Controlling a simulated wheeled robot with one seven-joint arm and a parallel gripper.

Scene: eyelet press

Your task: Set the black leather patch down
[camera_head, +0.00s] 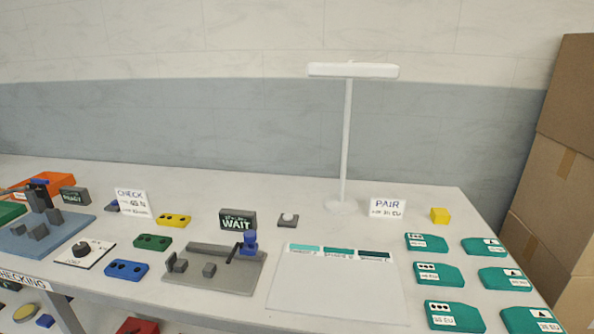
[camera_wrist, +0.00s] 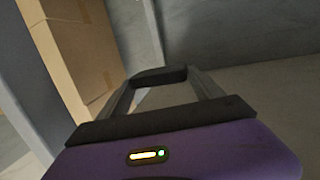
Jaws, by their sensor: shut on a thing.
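My gripper (camera_wrist: 162,84) shows only in the wrist view, with its two grey fingers reaching away from the purple wrist body. A dark, rounded piece, which looks like the black leather patch (camera_wrist: 160,74), spans the gap between the fingertips. The gripper is shut on it. The patch is seen nearly edge-on, so its face is hidden. Behind it are a grey surface and cardboard boxes; I cannot tell how far it is from any surface. Neither patch nor gripper shows in the head view.
The white table (camera_head: 235,300) carries a pale mat (camera_head: 335,295), several teal pieces (camera_head: 440,274) at right, and a grey fixture (camera_head: 215,268) beside a WAIT sign (camera_head: 237,221). A white lamp (camera_head: 347,140) stands at the back. Cardboard boxes (camera_head: 560,170) rise at far right.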

